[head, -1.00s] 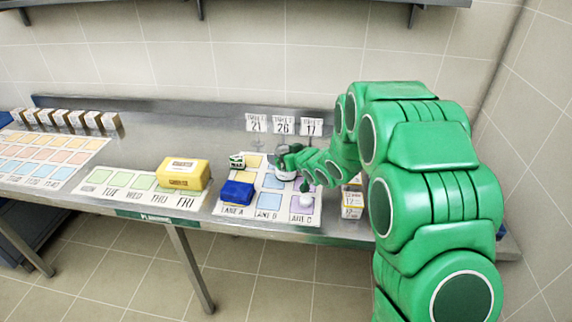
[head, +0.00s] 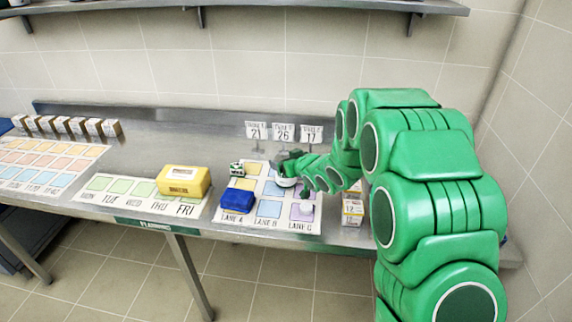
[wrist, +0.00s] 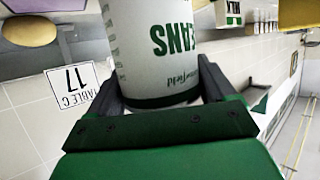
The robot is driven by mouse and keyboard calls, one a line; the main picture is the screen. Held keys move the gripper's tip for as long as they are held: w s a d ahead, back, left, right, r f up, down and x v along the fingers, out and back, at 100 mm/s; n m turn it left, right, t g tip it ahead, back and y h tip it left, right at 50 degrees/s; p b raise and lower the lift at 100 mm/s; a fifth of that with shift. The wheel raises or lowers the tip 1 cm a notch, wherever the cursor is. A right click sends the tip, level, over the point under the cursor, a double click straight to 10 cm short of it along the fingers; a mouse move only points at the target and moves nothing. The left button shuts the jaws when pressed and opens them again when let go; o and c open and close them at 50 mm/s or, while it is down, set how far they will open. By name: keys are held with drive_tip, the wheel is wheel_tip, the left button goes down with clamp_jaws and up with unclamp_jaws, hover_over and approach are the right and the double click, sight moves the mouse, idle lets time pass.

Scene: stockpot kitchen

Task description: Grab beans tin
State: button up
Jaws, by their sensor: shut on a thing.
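The beans tin (wrist: 158,45) is white with green lettering and a green band, and fills the upper middle of the wrist view. My gripper (wrist: 170,95) is shut on it, with a dark finger on either side of the tin. In the head view my gripper (head: 285,168) is over the lane mat, below the table 26 card. The tin (head: 285,182) shows there only as a small pale part under the gripper, mostly hidden by it. I cannot tell whether it touches the mat.
The lane mat (head: 234,221) bears a blue block (head: 238,196), a small green-and-white item (head: 237,169) and a small white item (head: 307,198). A yellow block (head: 183,181) sits on the weekday mat (head: 101,183). Small boxes (head: 352,208) stand right of the lane mat. Table cards (head: 284,132) stand behind.

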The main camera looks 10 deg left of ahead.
wheel_tip(320, 180, up, 3)
drive_tip(key=shift+f, duration=0.2)
drive_tip(key=s+d+r, duration=0.2)
drive_tip(key=s+r, duration=0.3)
drive_tip(key=s, duration=0.1)
drive_tip(key=s+d+r, duration=0.2)
drive_tip(key=s+r, duration=0.3)
drive_tip(key=s, duration=0.2)
drive_tip(key=shift+d, duration=0.3)
